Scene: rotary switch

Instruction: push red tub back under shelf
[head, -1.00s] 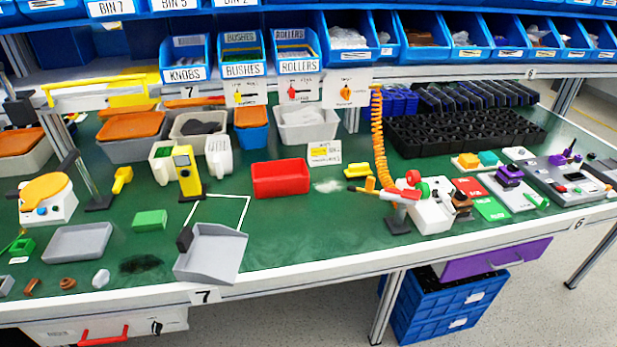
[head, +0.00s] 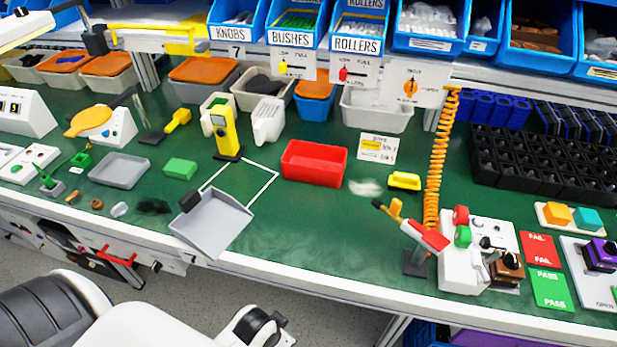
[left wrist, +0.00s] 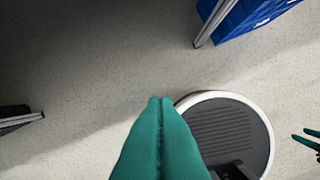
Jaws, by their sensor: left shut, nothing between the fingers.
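The red tub (head: 313,163) stands upright and apparently empty on the green bench top in the head view, forward of a row of tubs under the shelf (head: 470,75). A white tub (head: 375,112) and a blue tub (head: 314,108) stand behind it. My left gripper (left wrist: 160,100) is shut and empty in the left wrist view, over the floor and away from the tub. In the head view, part of an arm of mine shows at the lower left, without its fingers. My right gripper (left wrist: 306,140) shows at the right edge of the left wrist view, its fingers apart.
A grey dustpan (head: 212,222) and a yellow device (head: 223,133) stand left of the tub. A yellow block (head: 404,181) and a small sign (head: 378,148) are to its right. An orange coiled hose (head: 436,165) hangs further right. The bench in front of the tub is clear.

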